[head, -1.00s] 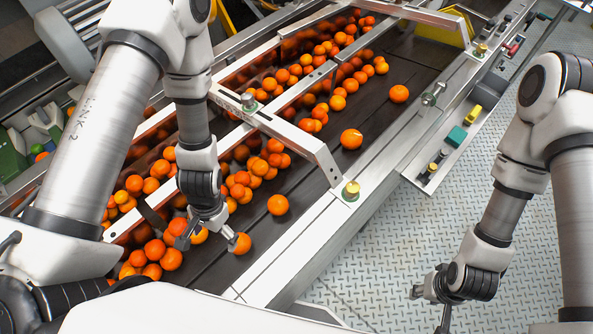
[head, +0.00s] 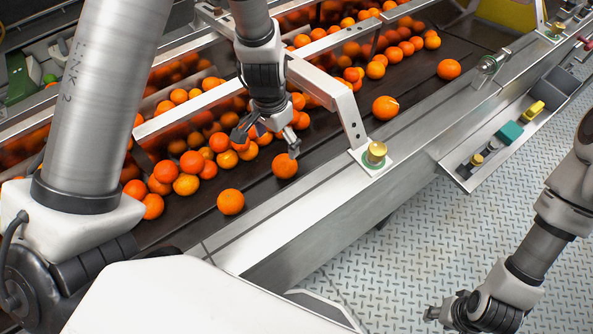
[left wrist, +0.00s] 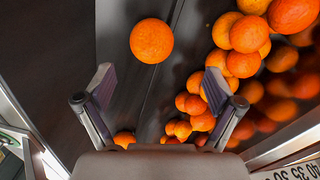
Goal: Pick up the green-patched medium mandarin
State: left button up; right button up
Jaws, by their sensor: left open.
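No orange fruit shows a clear green patch, so I cannot tell which is the green-patched medium mandarin. In the head view, my left gripper (head: 266,142) is open and empty over the belt, with one fingertip just above a lone orange fruit (head: 284,165). Another lone fruit (head: 231,202) lies to its lower left. In the left wrist view, a lone fruit (left wrist: 151,41) lies ahead of the open fingers (left wrist: 160,80). Another (left wrist: 124,139) is partly hidden by the gripper body. My right gripper (head: 440,315) hangs over the floor, its jaws too small to judge.
Clustered fruits (head: 190,162) fill the belt's far side, also at right in the left wrist view (left wrist: 243,63). A metal crossbar (head: 335,92) spans the dark belt (head: 415,95). Two lone fruits (head: 384,107) (head: 448,69) lie beyond it. A metal rail (head: 300,210) edges the near side.

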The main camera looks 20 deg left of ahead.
aim_at(285, 159)
pick_arm(q)
jog(key=shift+s+f+b, duration=0.1)
jog(key=shift+f+b, duration=0.2)
jog(key=shift+f, duration=0.45)
jog(key=f, duration=0.1)
jog(key=d+f, duration=0.1)
jog(key=f+b, duration=0.1)
jog(key=shift+w+d, duration=0.25)
jog(key=shift+w, duration=0.1)
jog(key=f+b, duration=0.1)
jog(key=f, duration=0.1)
jog(key=f+b, duration=0.1)
jog(key=f, duration=0.1)
jog(key=shift+s+d, duration=0.1)
jog(key=shift+s, duration=0.3)
jog(key=shift+w+d+f, duration=0.15)
jog(key=shift+w+f, duration=0.05)
jog(key=shift+f, duration=0.05)
jog(key=shift+s, duration=0.1)
jog(key=c, duration=1.3)
pick_arm(e)
jog(key=f, duration=0.4)
jog(key=shift+w+d+f, duration=0.15)
jog(key=shift+d+f, duration=0.1)
jog(key=shift+d, duration=0.05)
